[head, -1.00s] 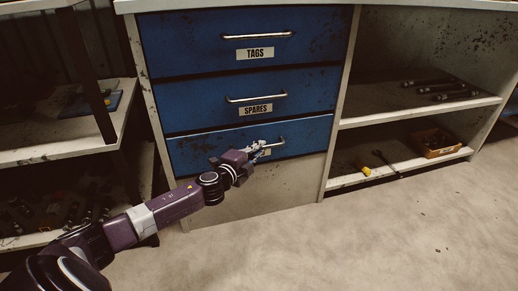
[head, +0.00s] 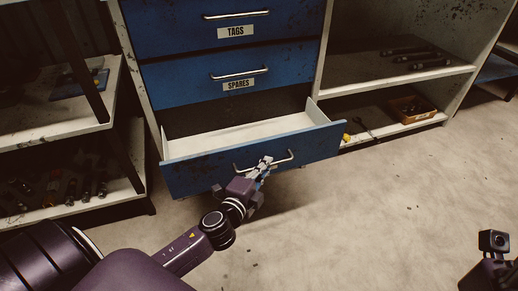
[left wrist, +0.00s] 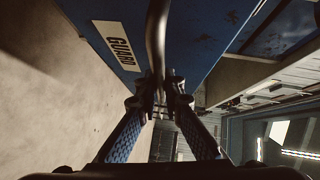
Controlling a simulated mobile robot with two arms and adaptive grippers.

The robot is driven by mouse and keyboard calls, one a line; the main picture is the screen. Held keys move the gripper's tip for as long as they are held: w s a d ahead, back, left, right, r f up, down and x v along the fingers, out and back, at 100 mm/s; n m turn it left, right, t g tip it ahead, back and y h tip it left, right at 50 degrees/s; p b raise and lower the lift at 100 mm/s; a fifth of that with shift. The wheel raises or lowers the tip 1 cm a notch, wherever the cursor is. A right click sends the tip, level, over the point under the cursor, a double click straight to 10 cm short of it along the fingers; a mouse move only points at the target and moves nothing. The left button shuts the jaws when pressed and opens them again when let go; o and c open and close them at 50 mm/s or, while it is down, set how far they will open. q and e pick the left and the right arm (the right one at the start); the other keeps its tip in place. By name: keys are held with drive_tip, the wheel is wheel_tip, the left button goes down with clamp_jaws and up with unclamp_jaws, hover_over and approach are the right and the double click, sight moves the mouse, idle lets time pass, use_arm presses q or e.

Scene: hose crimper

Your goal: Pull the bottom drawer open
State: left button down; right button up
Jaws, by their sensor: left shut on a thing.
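The bottom drawer (head: 205,176) stands well out from the cabinet in the head view. It has a blue front and a pale interior (head: 235,134) whose visible part looks empty. Its curved metal handle (head: 284,158) is on the front. My left gripper (head: 264,168) is shut on this handle near its middle and hides part of it. In the left wrist view the handle (left wrist: 158,45) runs between the two fingers (left wrist: 160,95), and a label reading GUARD (left wrist: 117,45) shows on the drawer front. My right gripper's fingers are not visible.
Two shut blue drawers, TAGS (head: 180,30) and SPARES (head: 180,90), are above. Open shelves with dark tools (head: 415,60) and an orange-brown bin (head: 412,108) stand right. Another shelf unit (head: 75,120) is left.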

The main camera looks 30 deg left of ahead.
use_arm(q)
drive_tip(key=shift+s+d, duration=0.7)
drive_tip(key=shift+d, duration=0.05)
drive_tip(key=c, duration=2.1)
unclamp_jaws()
drive_tip(key=s, duration=0.4)
drive_tip(key=s+r, duration=0.1)
drive_tip(key=s, duration=0.3)
drive_tip(key=s+d, duration=0.1)
drive_tip(key=s, duration=0.2)
drive_tip(key=shift+s+r, duration=0.35)
drive_tip(key=shift+s, duration=0.05)
